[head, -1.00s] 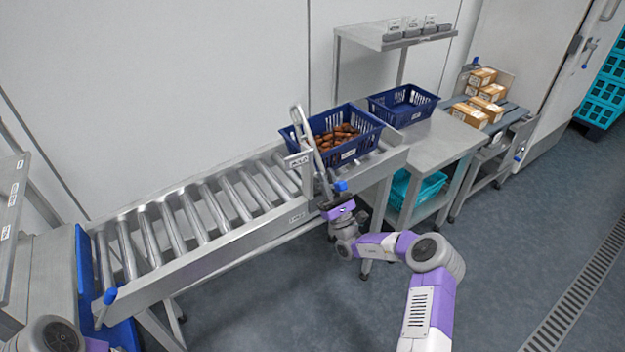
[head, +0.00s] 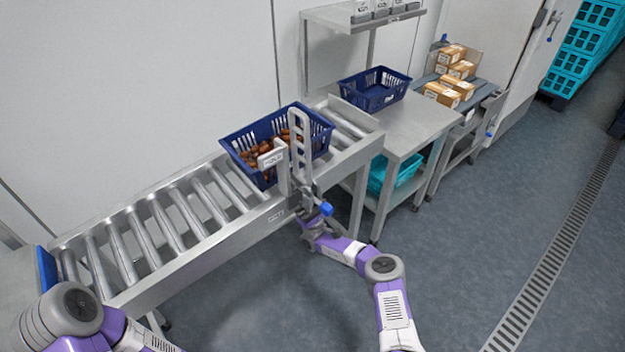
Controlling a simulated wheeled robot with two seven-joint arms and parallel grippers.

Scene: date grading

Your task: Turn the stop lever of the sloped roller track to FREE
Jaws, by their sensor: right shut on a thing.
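The sloped roller track (head: 215,252) runs from the upper right down to the left. Its stop lever shows a blue knob (head: 326,209) at the near rail. A grey slotted stop arm (head: 299,135) stands about upright at the near side. A small sign (head: 272,157), seemingly HOLD, stands beside it; a rail label (head: 277,216) is too small to read surely. My right gripper (head: 311,214) is shut on the lever beside the knob; its fingertips are partly hidden. A blue crate (head: 318,138) of dates sits on the rollers behind the arm and sign. My left gripper is out of view.
A steel table (head: 415,125) right of the track bears an empty blue crate (head: 375,92), with a teal crate (head: 398,172) below. Cartons (head: 445,93) lie farther right. The rollers left of the date crate are clear. My left arm covers the lower left.

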